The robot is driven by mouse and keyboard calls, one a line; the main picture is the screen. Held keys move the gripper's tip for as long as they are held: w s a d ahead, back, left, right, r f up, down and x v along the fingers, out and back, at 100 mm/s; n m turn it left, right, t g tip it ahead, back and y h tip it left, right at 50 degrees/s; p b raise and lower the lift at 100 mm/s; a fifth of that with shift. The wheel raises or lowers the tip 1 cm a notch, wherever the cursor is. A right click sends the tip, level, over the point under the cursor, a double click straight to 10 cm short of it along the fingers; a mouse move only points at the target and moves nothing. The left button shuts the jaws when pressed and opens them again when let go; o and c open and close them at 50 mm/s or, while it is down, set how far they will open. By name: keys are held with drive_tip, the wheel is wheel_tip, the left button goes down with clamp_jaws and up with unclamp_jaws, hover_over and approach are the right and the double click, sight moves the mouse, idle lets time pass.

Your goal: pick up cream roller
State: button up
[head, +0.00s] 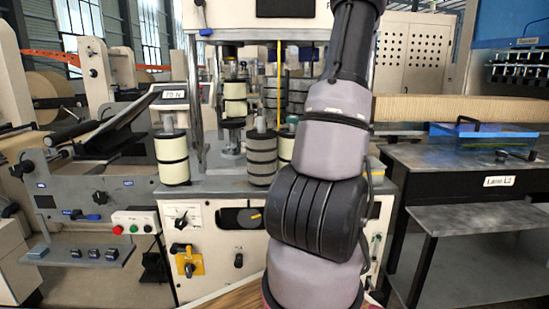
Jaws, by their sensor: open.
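Several cream rollers show in the head view. The plainest cream roller (172,158) stands upright at the front left of the machine's ledge, with dark bands and a metal pin on top. Another cream roller (235,99) is on a higher level behind it, on a vertical shaft. A third cream one (286,148) stands right of the dark ribbed roller (262,158), partly hidden by it and my arm. My arm rises through the right of the middle and leaves the top edge, so my gripper is out of view and its place relative to the rollers cannot be seen.
Darker ribbed rollers (297,93) stand behind. A black angled arm (120,117) is left of the rollers. A dark table (455,160) marked "Lane L2" is at right.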

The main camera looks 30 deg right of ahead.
drive_tip(key=shift+m+h, duration=0.6)
drive_tip(key=shift+m, duration=0.1)
drive_tip(key=w, duration=0.1)
drive_tip(key=w+d+f, duration=0.1)
drive_tip(key=w, duration=0.1)
drive_tip(key=w+d, duration=0.1)
drive_tip(key=shift+w+d+f, duration=0.15)
drive_tip(key=shift+d, duration=0.1)
drive_tip(key=shift+w+d+f, duration=0.1)
drive_tip(key=shift+w+d, duration=0.05)
drive_tip(key=shift+w, duration=1.4)
drive_tip(key=shift+w+d, duration=0.15)
drive_tip(key=shift+w, duration=1.35)
clamp_jaws()
